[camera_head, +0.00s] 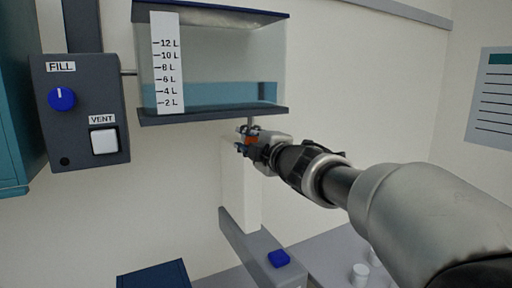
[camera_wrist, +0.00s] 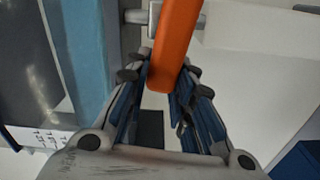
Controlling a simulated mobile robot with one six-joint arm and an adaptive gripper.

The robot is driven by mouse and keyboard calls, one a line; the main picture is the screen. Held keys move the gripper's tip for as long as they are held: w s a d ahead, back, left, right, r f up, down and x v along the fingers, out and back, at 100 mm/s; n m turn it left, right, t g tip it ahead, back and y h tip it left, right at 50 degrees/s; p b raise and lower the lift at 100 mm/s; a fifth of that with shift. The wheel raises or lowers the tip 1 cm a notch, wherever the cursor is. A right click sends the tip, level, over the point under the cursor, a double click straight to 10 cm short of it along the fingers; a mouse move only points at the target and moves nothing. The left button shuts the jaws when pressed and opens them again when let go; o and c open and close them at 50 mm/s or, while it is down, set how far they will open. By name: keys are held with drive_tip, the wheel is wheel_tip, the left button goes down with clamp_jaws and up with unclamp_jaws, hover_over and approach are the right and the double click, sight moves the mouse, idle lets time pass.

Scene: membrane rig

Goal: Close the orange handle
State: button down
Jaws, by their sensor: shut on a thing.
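The orange handle (camera_wrist: 176,45) shows large in the wrist view, a long bar running from the top edge down between my fingers. A grey pipe or valve stem (camera_wrist: 143,17) passes behind it. My gripper (camera_wrist: 168,88) is shut on the lower end of the handle, with a finger on each side. In the head view my gripper (camera_head: 246,141) is just below the clear tank (camera_head: 215,60), and only a small orange patch of the handle (camera_head: 250,139) shows there. The rest of the handle is hidden by my gripper.
A dark panel (camera_head: 78,140) with a blue FILL knob (camera_head: 62,98) and a white VENT switch (camera_head: 104,141) is at the left. A white column (camera_head: 240,190) stands below the tank. A blue button (camera_head: 279,258) and white cups (camera_head: 360,273) are lower right.

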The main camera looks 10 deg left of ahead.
drive_tip(key=shift+f+n+b, duration=0.45)
drive_tip(key=shift+n+b, duration=0.3)
drive_tip(key=shift+n, duration=0.15)
drive_tip(key=c, duration=1.4)
unclamp_jaws()
drive_tip(key=shift+o, duration=0.2)
drive_tip(key=shift+s, duration=0.1)
drive_tip(key=v, duration=1.2)
